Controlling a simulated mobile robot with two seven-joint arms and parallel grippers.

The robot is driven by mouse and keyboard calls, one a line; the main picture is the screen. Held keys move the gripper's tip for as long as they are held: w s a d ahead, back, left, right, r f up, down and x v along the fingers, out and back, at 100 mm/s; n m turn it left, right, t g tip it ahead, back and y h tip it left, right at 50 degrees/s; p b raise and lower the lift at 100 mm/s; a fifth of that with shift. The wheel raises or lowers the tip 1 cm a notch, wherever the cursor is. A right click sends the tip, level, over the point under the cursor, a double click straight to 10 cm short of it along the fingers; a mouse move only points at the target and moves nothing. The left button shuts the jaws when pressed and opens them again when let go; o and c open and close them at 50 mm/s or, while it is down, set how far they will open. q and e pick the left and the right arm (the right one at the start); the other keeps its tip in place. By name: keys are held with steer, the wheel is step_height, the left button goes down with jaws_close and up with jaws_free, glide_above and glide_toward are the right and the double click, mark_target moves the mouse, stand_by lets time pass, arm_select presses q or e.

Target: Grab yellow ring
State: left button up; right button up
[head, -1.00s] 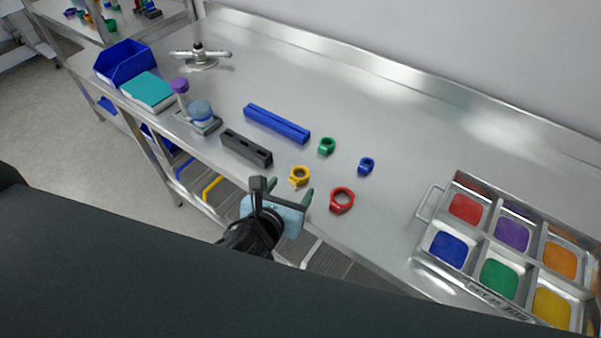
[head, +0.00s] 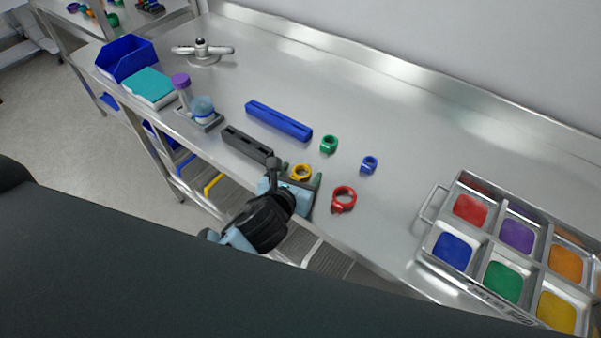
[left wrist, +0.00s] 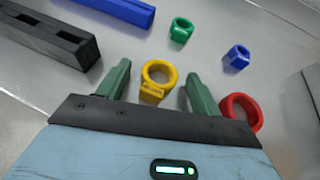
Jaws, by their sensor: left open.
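The yellow ring (head: 301,172) lies on the steel table near its front edge. It also shows in the left wrist view (left wrist: 157,80), between the two green fingers of my left gripper (left wrist: 158,85). In the head view my left gripper (head: 302,177) reaches in from the front edge, partly hiding the ring's near side. The jaws are open, with a finger on each side of the ring and visible gaps. The right finger is close to the red ring (head: 344,199), which shows partly behind it in the left wrist view (left wrist: 242,110). My right gripper is not in view.
A green ring (head: 329,144) and a blue ring (head: 369,165) lie farther back. A black slotted bar (head: 247,145) and a blue bar (head: 278,121) lie to the left. A metal tray (head: 432,215) with coloured compartments stands at the right.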

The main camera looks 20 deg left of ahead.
mark_target(299, 176)
arm_select(q)
steer(key=c, duration=1.1)
steer(key=shift+o, duration=0.2)
steer(key=shift+r, duration=0.5)
step_height(299, 176, up, 3)
steer(key=shift+r+p, duration=0.1)
steer(key=shift+p, duration=0.25)
steer(key=s+a, duration=0.4)
steer(key=s, duration=1.1)
steer(key=shift+s+r+b, duration=0.3)
steer(key=shift+r, duration=0.1)
